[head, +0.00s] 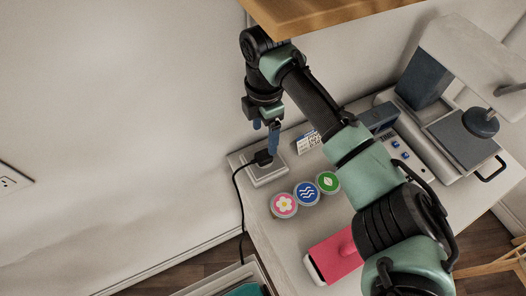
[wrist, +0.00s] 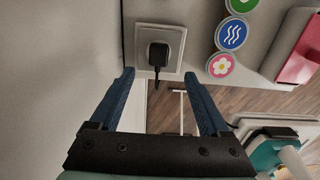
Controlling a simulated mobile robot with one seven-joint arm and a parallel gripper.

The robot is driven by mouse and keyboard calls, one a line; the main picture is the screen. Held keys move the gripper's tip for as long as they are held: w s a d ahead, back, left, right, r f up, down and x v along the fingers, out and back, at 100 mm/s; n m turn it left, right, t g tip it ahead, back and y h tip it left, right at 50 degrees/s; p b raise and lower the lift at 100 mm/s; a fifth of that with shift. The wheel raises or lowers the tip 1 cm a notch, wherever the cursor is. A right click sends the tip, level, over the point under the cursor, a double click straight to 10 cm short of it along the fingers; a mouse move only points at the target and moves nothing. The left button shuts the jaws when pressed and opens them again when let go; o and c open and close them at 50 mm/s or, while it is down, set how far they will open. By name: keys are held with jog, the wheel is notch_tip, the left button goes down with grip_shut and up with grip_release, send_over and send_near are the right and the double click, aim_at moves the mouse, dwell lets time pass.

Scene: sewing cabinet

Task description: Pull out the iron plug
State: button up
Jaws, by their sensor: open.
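The iron plug is a black plug (head: 264,157) seated in a pale square socket plate (head: 268,180) at the left end of the cabinet top. A black cord runs from it down over the cabinet's left edge. The plug also shows in the wrist view (wrist: 158,54), with its cord hanging toward me. My gripper (head: 266,140) has blue fingers and is close to the plug in the head view. In the wrist view my gripper (wrist: 157,76) is open and empty, its two fingertips apart on either side of the cord, short of the plug body.
Three round tins, pink (head: 284,205), blue (head: 306,193) and green (head: 328,182), stand right of the socket. A pink iron-like object (head: 332,254) lies nearer the front. A sewing machine (head: 455,130) is at right. A wooden shelf edge (head: 320,14) hangs above. The wall is close at left.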

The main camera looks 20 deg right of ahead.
aim_at(264, 155)
jog(key=shift+w+f+b, duration=0.1)
jog(key=shift+f+b, duration=3.15)
jog(key=shift+f, duration=1.3)
jog(key=shift+p, duration=0.55)
grip_shut()
jog(key=shift+r, duration=0.15)
jog(key=shift+r+p, duration=2.9)
jog(key=shift+p, duration=0.1)
